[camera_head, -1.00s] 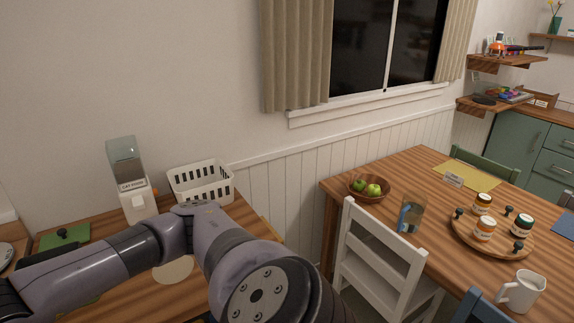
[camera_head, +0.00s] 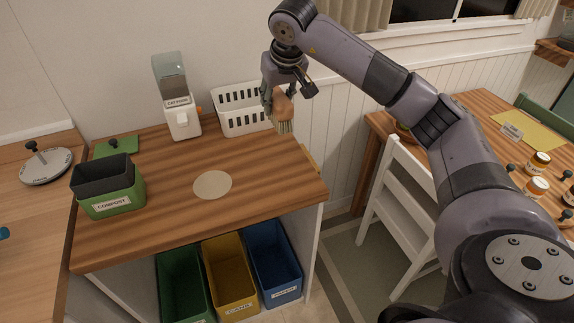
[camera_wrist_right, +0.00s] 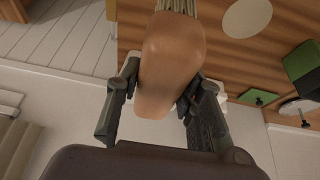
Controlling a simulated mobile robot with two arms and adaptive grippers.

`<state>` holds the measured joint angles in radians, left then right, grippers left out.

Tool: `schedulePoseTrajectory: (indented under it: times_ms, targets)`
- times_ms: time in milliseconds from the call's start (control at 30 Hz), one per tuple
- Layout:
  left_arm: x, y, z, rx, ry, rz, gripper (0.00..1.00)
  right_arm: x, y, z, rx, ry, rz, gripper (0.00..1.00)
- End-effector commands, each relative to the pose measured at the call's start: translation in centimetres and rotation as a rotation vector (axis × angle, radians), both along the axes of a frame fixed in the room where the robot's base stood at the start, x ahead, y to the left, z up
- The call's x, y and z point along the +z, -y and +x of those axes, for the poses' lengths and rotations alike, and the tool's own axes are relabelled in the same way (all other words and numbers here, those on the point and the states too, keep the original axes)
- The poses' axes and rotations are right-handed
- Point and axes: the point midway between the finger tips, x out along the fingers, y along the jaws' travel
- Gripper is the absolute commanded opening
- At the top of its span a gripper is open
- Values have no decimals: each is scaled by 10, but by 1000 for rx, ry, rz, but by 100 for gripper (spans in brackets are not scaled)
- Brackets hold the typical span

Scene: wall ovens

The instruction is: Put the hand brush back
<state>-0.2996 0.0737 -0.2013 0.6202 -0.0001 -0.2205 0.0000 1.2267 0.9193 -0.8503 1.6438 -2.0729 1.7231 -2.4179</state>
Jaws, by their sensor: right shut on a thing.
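My right gripper (camera_head: 288,88) is shut on the hand brush (camera_head: 283,108), which has a brown wooden body and pale bristles pointing down. It is held in the air at the right end of the wooden counter, just in front of the white basket. In the right wrist view the brush (camera_wrist_right: 172,62) sits between the two fingers of the gripper (camera_wrist_right: 160,95), with its bristles at the top edge of the picture. A round beige mat (camera_head: 213,185) lies bare on the counter. My left gripper is not in view.
The white slotted basket (camera_head: 240,110) stands against the wall. A cat food dispenser (camera_head: 178,100), a compost bin (camera_head: 110,190) and a green lid (camera_head: 116,147) are further left. Green, yellow and blue bins (camera_head: 272,262) stand below. A white chair (camera_head: 398,190) is at right.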

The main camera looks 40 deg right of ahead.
Motion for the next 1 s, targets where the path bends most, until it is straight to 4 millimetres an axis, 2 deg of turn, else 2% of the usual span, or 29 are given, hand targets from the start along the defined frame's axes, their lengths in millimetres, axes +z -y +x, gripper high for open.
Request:
schedulePoseTrajectory:
  times_ms: [100,200,267,600,700,1000]
  targets:
    - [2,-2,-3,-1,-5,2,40,10,17,7,-16,2,11,8]
    - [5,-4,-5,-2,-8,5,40,2,22,8,-20,-1,13,8]
    - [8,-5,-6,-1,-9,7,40,-11,22,8,-19,-4,13,8]
    - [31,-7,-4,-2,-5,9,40,-100,21,7,-19,-4,14,8]
    - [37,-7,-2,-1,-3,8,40,-122,20,7,-20,-2,14,8]
    - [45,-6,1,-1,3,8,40,-154,20,7,-20,-1,15,8]
